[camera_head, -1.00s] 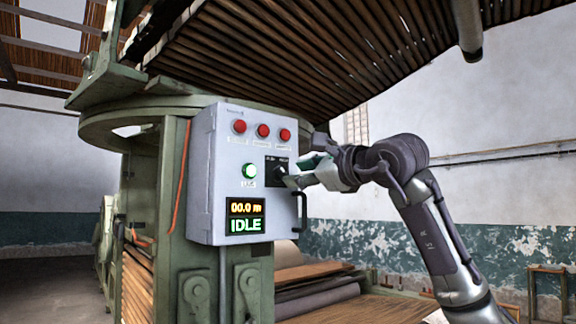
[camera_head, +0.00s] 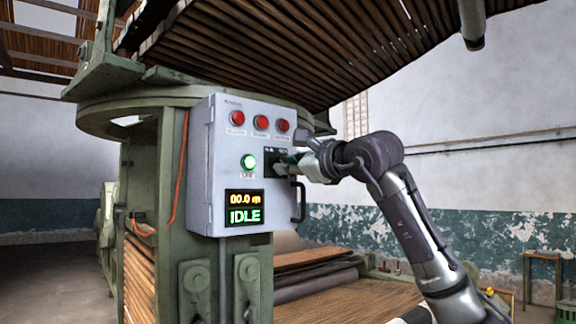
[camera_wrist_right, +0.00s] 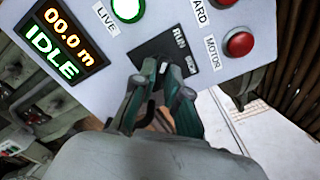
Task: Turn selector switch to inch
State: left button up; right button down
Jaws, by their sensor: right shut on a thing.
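The selector switch (camera_head: 277,163) is a black plate with a dark knob on the right side of the grey control box (camera_head: 206,200). In the right wrist view, its plate (camera_wrist_right: 181,50) shows the word RUN and a second label that I cannot read fully. My right gripper (camera_head: 287,168) is at the switch, coming from the right. In the right wrist view, its two fingers (camera_wrist_right: 155,85) close around the knob, which they mostly hide. I cannot tell the knob's exact angle. My left gripper is in neither view.
The box carries several red buttons (camera_head: 261,122), a lit green LIVE lamp (camera_head: 248,161) and a display (camera_head: 245,207) reading 00.0 m and IDLE. A dark handle (camera_head: 298,202) sticks out at the box's right edge, below my gripper. A slatted apron (camera_head: 290,55) hangs overhead.

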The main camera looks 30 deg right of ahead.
jog(key=shift+m, duration=0.4)
jog(key=shift+m+b, duration=1.8)
jog(key=shift+m, duration=6.8)
jog(key=c, duration=1.2)
grip_release()
